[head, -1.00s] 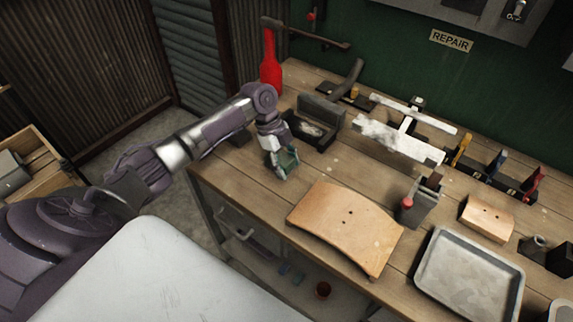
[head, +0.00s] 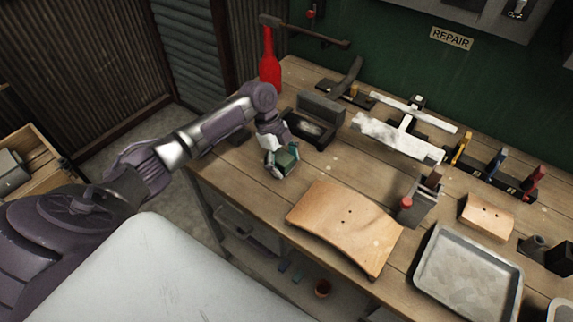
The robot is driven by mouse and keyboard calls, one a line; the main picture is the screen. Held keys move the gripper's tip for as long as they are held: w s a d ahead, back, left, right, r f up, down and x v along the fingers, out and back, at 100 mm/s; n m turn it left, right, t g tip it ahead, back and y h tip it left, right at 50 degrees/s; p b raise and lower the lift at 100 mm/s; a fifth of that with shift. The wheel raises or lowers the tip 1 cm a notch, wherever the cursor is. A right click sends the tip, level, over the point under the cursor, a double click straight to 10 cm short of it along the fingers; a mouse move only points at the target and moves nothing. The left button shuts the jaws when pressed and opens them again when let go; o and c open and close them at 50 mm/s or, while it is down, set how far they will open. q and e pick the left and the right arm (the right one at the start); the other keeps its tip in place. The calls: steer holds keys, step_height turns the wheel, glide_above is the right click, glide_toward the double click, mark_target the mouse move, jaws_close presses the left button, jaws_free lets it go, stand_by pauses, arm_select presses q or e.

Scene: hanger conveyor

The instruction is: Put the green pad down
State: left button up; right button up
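The green pad (head: 286,159) is a small dark green block at the left part of the workbench in the head view. My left gripper (head: 281,162) is around it, with a finger on either side, and looks shut on it. The fingers hide part of the pad. The pad is low over the bench top, close to its front edge; I cannot tell whether it touches the wood. My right gripper is not in view.
The wooden workbench (head: 333,165) has bare wood around the pad. A curved wooden board (head: 345,225) lies to the right, a metal tray (head: 468,275) farther right.

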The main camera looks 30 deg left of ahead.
arm_select(q)
steer(key=b+v, duration=0.2)
steer(key=v, duration=0.9)
steer(key=shift+r+b, duration=0.25)
steer(key=shift+b, duration=0.1)
steer(key=shift+a+r, duration=0.1)
steer(key=shift+r, duration=0.35)
